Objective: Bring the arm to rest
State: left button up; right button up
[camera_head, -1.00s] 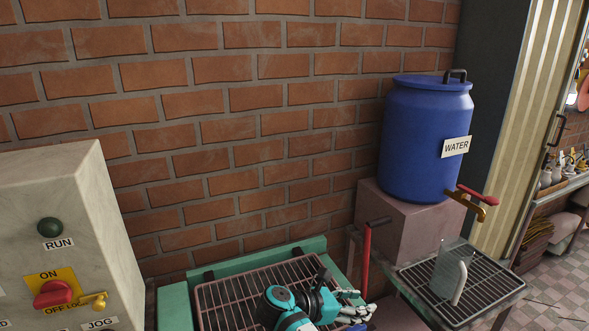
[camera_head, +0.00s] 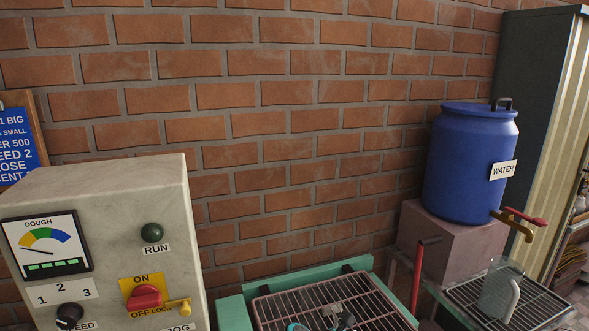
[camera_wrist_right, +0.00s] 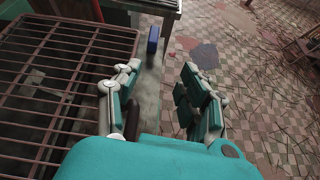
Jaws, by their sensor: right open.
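My right gripper (camera_wrist_right: 162,72) is open in the right wrist view, with its teal and white jointed fingers apart and nothing between them. It is beside the brown metal grate (camera_wrist_right: 55,75), to the grate's right. In the head view only small teal and dark parts of my arm (camera_head: 298,327) show at the bottom edge, over the grate (camera_head: 375,308). The fingers are cut off there. My left gripper is in neither view.
A control box (camera_head: 110,200) with a dial stands at the left. A blue water barrel (camera_head: 465,165) stands on a pink block (camera_head: 440,235). A clear jug (camera_head: 497,285) is on a rack below its tap. A red lever (camera_head: 417,280) stands beside the grate. A small blue block (camera_wrist_right: 152,40) shows ahead.

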jog(key=s+d+f+m+g+y, duration=0.2)
jog(key=s+f+m+y, duration=0.6)
jog(key=s+f, duration=0.55)
jog(key=s+d+r+m+t+y, duration=0.15)
jog(key=s+r+m, duration=0.3)
jog(key=s, duration=0.45)
jog(key=s+r+m+y, duration=0.2)
jog(key=s+r+m, duration=0.1)
jog(key=s+m, duration=0.4)
notch_tip(320, 180, down, 27)
jog(key=s+g, duration=0.2)
jog(key=s, duration=0.1)
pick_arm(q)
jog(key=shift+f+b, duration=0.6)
pick_arm(e)
jog(key=s+d+f+n, duration=0.1)
jog(key=s+d+f, duration=0.2)
jog(key=s+f, duration=1.3)
jog(key=shift+s+f+g, duration=0.2)
jog(key=shift+f+g, duration=0.15)
jog(key=shift+f, duration=0.1)
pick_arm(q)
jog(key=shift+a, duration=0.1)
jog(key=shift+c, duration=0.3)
